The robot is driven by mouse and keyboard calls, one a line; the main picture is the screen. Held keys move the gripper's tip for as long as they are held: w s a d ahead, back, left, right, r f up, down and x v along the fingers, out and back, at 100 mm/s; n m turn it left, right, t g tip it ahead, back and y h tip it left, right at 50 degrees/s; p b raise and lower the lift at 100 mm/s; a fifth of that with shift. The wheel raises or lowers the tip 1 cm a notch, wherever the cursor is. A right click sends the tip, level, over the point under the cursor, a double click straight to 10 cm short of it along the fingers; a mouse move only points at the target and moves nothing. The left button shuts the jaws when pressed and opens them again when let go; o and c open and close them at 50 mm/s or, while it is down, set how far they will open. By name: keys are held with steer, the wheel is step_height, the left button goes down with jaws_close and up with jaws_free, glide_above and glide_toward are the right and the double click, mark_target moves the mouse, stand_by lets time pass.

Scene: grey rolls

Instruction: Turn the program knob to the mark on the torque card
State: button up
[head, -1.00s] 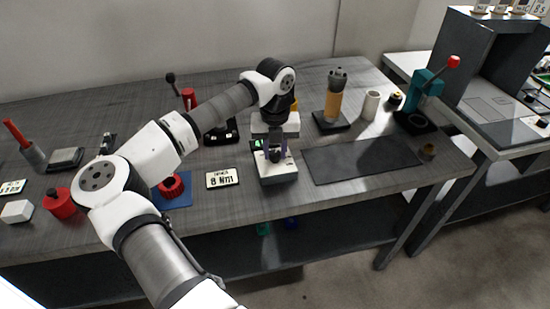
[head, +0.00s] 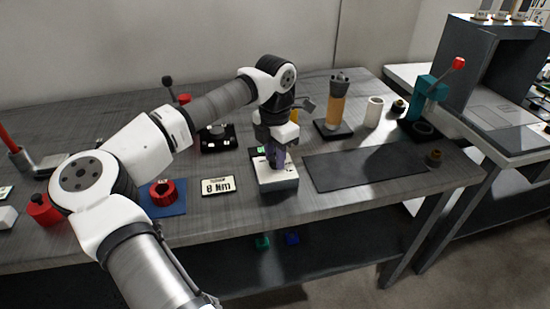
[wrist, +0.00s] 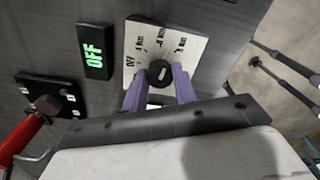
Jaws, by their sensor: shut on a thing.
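My gripper (wrist: 160,76) is shut on the dark round program knob (wrist: 159,73), with a purple finger on each side. The knob stands on a white dial plate (wrist: 188,38) printed with OFF at the left and several Nm marks around it. A pale line shows on the knob; which mark it points to is unclear. A black display (wrist: 95,52) beside the plate reads OFF in green. In the head view my gripper (head: 277,163) is over the white-topped dial box (head: 278,184) and hides the knob. The torque card (head: 218,187) lies left of the box and reads 8 Nm.
A dark mat (head: 365,167) lies right of the box. A red roll part (head: 162,192) on a blue pad is left of the card. Behind stand an orange-bodied tool (head: 336,105), a white cylinder (head: 374,112) and a teal press (head: 425,95).

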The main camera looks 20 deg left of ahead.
steer(key=shift+m+b, duration=0.3)
steer(key=shift+m, duration=1.7)
steer(key=o, duration=1)
steer(key=shift+c, duration=0.2)
step_height(320, 180, up, 14)
steer(key=shift+b, duration=0.3)
steer(key=shift+f, duration=0.15)
